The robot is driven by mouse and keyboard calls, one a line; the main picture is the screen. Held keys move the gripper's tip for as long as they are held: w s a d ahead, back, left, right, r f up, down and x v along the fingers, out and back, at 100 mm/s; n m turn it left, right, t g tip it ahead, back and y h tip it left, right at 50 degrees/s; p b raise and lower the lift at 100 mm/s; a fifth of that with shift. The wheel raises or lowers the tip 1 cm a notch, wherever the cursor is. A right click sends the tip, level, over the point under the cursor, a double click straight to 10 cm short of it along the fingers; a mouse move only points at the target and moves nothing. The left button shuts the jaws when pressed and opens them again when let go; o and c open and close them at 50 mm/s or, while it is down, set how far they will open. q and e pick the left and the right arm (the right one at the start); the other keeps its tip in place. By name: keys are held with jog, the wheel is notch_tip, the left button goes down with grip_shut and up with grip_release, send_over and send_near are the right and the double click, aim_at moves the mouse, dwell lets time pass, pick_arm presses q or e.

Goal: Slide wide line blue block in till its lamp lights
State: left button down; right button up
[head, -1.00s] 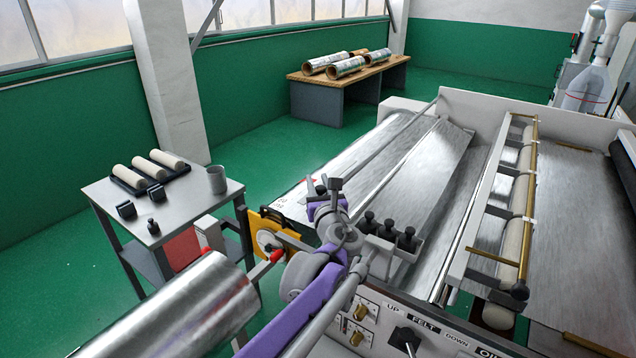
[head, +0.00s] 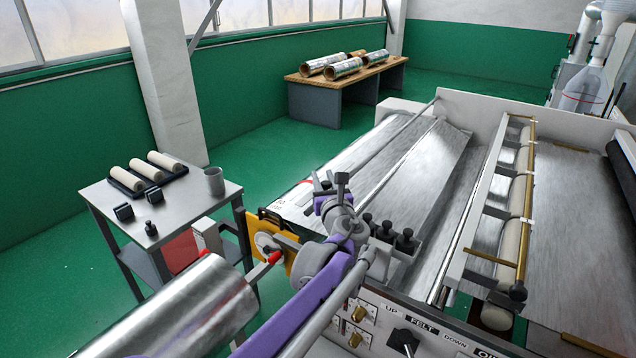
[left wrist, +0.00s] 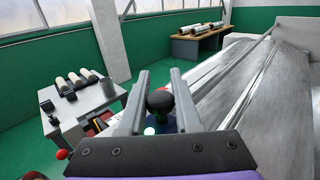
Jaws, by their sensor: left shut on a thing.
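My left gripper (head: 331,182) is in the middle of the head view, above the near left corner of the machine. In the left wrist view its two fingers (left wrist: 160,92) stand either side of a round black knob (left wrist: 160,101), and it is shut on this knob. A little dark blue (left wrist: 172,126) shows under the knob; most of whatever the knob sits on is hidden by the gripper. My right gripper is not in view.
Several black knobs (head: 387,229) stand in a grey holder just right of the gripper. A shiny metal roll (head: 185,310) and a red-ended lever (head: 274,257) lie to the left. A side table (head: 180,217) carries rollers and a cup. The control panel (head: 405,335) is in front.

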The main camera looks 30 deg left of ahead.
pick_arm(q)
jog(key=c, duration=0.6)
grip_release()
jog(key=shift+s, duration=0.1)
jog(key=b+v, duration=0.1)
jog(key=v, duration=1)
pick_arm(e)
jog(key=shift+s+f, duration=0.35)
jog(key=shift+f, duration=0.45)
pick_arm(q)
jog(key=shift+a, duration=0.1)
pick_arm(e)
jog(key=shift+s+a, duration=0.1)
